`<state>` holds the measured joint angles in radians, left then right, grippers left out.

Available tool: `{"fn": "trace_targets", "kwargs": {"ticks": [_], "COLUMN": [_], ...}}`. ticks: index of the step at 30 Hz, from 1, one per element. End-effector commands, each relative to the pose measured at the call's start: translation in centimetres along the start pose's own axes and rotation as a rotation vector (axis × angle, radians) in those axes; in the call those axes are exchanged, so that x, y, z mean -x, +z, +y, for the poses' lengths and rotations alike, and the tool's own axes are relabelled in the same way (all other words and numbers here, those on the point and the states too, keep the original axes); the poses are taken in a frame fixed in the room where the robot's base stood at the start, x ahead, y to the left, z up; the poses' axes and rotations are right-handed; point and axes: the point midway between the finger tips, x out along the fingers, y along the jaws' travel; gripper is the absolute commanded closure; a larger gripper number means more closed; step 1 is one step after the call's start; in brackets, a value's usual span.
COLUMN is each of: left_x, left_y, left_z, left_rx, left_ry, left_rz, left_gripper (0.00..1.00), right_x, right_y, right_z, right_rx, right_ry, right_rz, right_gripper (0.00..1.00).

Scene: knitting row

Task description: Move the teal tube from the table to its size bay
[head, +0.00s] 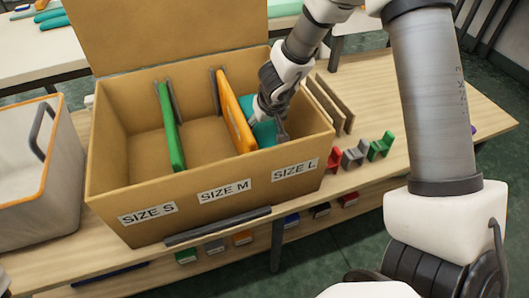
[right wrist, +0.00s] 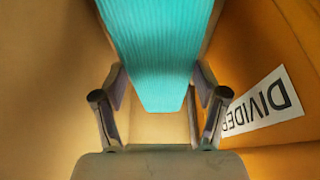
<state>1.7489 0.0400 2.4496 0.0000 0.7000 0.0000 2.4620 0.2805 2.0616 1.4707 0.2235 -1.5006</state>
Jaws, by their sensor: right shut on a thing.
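The teal tube (head: 264,133) is inside the size L bay of the cardboard box (head: 140,219), close to the orange divider (head: 234,110). My right gripper (head: 277,125) reaches down into that bay and is shut on the tube. In the right wrist view the ribbed teal tube (right wrist: 160,50) lies between the two fingers (right wrist: 159,80). The orange divider with its label (right wrist: 262,103) is at the right there. The tube's lower part is hidden in the head view by the box front. My left gripper is not in view.
A green divider (head: 170,125) parts the S and M bays, which look empty. A grey bin with an orange rim (head: 40,180) stands left of the box. Red, grey and green brackets (head: 356,153) and brown panels (head: 330,103) sit to the right. A dark bar (head: 218,226) lies in front.

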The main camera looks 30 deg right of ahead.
Motion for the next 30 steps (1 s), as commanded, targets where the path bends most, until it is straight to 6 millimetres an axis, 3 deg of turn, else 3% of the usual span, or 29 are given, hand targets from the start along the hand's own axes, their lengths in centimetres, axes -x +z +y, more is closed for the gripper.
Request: {"fn": "trace_targets", "kwargs": {"ticks": [9,22,23,24,25,30], "left_x": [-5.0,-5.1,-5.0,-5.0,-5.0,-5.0], "left_y": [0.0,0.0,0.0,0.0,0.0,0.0], "left_z": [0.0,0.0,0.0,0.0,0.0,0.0], "left_rx": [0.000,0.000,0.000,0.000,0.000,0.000], "left_ry": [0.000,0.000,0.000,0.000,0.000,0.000], "left_rz": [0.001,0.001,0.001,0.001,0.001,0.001], "left_gripper": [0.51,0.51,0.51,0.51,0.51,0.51], "right_x": [-5.0,-5.2,-5.2,-5.1,-5.1,-5.1], "right_y": [2.0,2.2,2.1,2.1,2.1,2.1], "right_z": [0.0,0.0,0.0,0.0,0.0,0.0], "right_rx": [0.000,0.000,0.000,0.000,0.000,0.000], "right_ry": [0.000,0.000,0.000,0.000,0.000,0.000], "right_rz": [0.001,0.000,0.001,0.001,0.001,0.001], "right_gripper": [0.52,0.56,0.21,0.07,0.03,0.03]}}
